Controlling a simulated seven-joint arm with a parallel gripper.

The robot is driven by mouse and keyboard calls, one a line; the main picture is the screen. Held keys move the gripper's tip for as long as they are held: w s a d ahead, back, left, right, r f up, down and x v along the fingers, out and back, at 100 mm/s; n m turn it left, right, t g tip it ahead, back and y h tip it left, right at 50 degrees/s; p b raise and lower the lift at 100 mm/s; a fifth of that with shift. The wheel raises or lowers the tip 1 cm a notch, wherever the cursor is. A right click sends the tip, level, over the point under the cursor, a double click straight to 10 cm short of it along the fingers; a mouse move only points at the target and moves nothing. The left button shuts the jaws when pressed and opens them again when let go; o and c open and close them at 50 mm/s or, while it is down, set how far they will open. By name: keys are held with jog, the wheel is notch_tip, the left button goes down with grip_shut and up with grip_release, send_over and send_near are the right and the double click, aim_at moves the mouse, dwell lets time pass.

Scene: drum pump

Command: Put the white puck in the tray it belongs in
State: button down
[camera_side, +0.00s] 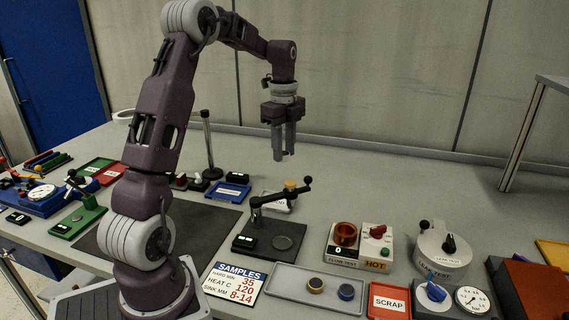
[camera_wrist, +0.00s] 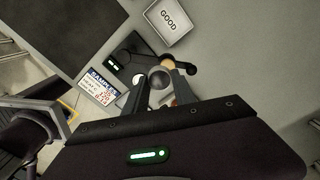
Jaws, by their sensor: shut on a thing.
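My gripper (camera_side: 284,156) is high above the bench in the side view, fingers pointing down. In the wrist view its fingers (camera_wrist: 160,92) are closed around a round, pale grey-looking piece, which I take as the white puck (camera_wrist: 160,76). In the side view the piece is barely visible between the fingertips. A white tray marked GOOD (camera_wrist: 168,18) shows at the top of the wrist view. A red-edged tray marked SCRAP (camera_side: 389,302) is at the front in the side view.
A black lever tester (camera_side: 268,240) stands below my gripper. A grey tray (camera_side: 290,292) holds a brass and a blue puck. A blue tray (camera_side: 228,192) and a sample card (camera_side: 235,282) lie left.

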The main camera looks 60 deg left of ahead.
jog(key=w+a+f, duration=0.1)
jog(key=w+a, duration=0.1)
jog(key=a, duration=0.7)
notch_tip(320, 180, down, 12)
jog(key=shift+s+d+f, duration=0.15)
jog(key=shift+f, duration=1.65)
jog(key=shift+f, duration=0.1)
jog(key=shift+f, duration=0.5)
jog(key=shift+f, duration=0.1)
jog(key=shift+f, duration=0.5)
jog(key=shift+f, duration=0.5)
